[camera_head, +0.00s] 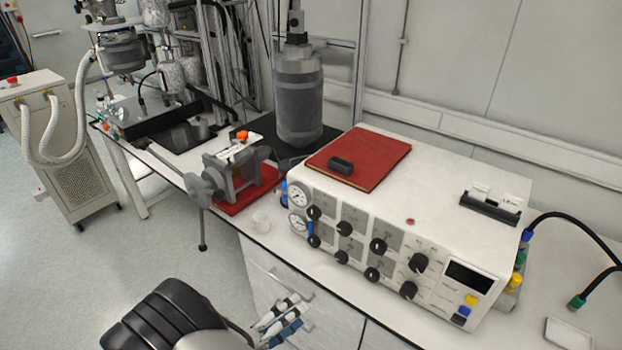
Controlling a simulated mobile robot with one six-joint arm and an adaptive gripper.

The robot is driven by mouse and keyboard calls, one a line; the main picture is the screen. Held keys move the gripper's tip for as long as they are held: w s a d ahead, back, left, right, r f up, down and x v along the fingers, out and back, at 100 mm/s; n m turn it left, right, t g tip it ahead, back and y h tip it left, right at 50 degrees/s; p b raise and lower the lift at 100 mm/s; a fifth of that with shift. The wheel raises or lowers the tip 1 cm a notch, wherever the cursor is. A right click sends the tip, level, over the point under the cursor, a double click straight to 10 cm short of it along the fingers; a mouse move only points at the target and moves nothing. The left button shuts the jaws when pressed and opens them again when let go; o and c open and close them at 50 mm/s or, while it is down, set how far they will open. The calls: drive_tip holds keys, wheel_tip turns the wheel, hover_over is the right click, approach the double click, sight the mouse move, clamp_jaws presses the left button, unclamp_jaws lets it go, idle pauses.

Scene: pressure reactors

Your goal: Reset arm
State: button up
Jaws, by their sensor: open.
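My gripper (298,305) is at the bottom of the head view, left of centre, in front of the white cabinet below the bench edge. Its two pale fingers with blue parts are open, and nothing shows between them. They point up and to the right. The fingers look clear of the bench and of the control box above them. The rest of my arm is partly cut off by the bottom edge of the picture.
A white control box (391,279) with knobs and gauges fills the right bench, with a red folder (380,150) on top. A grey reactor vessel (299,105) stands behind.

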drive_tip(key=s+d+r+m+g+y, duration=0.25)
drive_tip(key=d+r+m+g, duration=0.35)
drive_tip(key=d+r+m, duration=0.3)
drive_tip(key=s+d+r+m+g+y, duration=0.1)
drive_tip(key=s+d+r+m+g, duration=0.45)
drive_tip(key=m, duration=0.65)
drive_tip(key=s+d+r+m+t+y, duration=0.2)
drive_tip(key=s+r+m+y, duration=0.2)
drive_tip(key=m, duration=0.6)
drive_tip(key=s+d+r+m+t+y+b, duration=0.1)
drive_tip(key=s+r+m+y, duration=0.4)
drive_tip(key=m, duration=0.6)
drive_tip(key=shift+s+d+r+m+t, duration=0.3)
drive_tip(key=shift+s+d+t, duration=0.15)
drive_tip(key=shift+t, duration=0.5)
